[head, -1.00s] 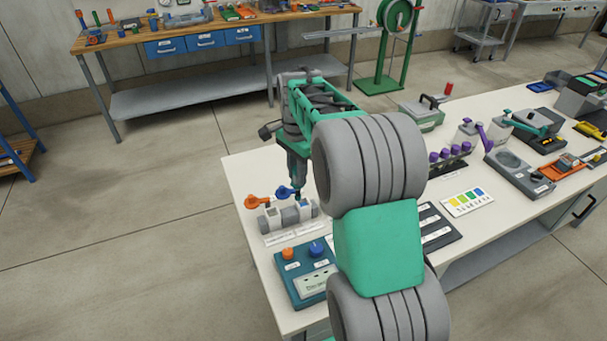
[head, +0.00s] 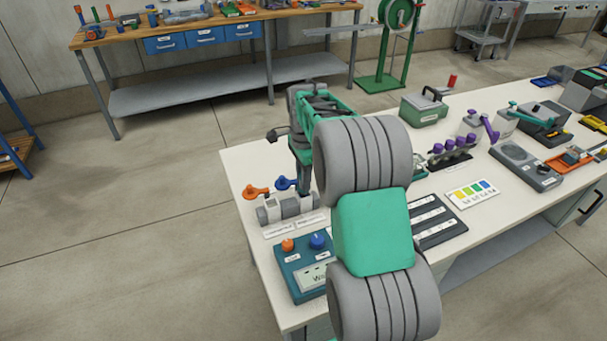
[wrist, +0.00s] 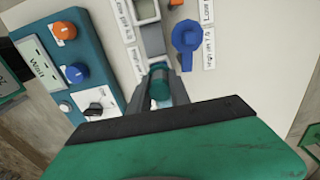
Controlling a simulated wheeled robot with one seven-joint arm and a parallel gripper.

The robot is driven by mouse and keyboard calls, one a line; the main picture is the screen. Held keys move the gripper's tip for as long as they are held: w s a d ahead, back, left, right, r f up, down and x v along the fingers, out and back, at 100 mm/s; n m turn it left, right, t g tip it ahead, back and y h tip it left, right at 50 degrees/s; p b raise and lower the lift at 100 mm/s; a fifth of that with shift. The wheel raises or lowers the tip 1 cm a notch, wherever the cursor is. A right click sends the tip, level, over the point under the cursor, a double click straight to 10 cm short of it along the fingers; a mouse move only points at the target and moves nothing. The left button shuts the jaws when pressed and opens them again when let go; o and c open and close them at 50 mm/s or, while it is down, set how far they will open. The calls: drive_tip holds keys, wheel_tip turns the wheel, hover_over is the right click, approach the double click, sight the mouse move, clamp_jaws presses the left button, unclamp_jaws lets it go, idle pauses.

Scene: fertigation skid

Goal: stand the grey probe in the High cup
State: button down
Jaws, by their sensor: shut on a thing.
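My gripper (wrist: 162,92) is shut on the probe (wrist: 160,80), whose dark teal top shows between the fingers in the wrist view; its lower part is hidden. In the head view my gripper (head: 304,188) points down over the right end of the cup block. The High cup (wrist: 157,60), beside the label starting "High", is mostly hidden under the probe and fingers. I cannot tell whether the probe tip is inside it. The Low cup (wrist: 146,10) shows at the top edge; it stands at the left in the head view (head: 271,210).
An orange-handled valve (head: 256,192) and a blue-handled valve (head: 284,183) stand just behind the cups. A teal control box (head: 302,272) with orange and blue knobs is in front. A black labelled strip (head: 440,224) lies to the right. The bench's left edge is close.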

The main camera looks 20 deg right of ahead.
drive_tip(key=shift+f, duration=0.65)
drive_tip(key=c, duration=1.1)
unclamp_jaws()
drive_tip(key=shift+r, duration=0.1)
wheel_tip(320, 180, up, 7)
drive_tip(key=p, duration=0.5)
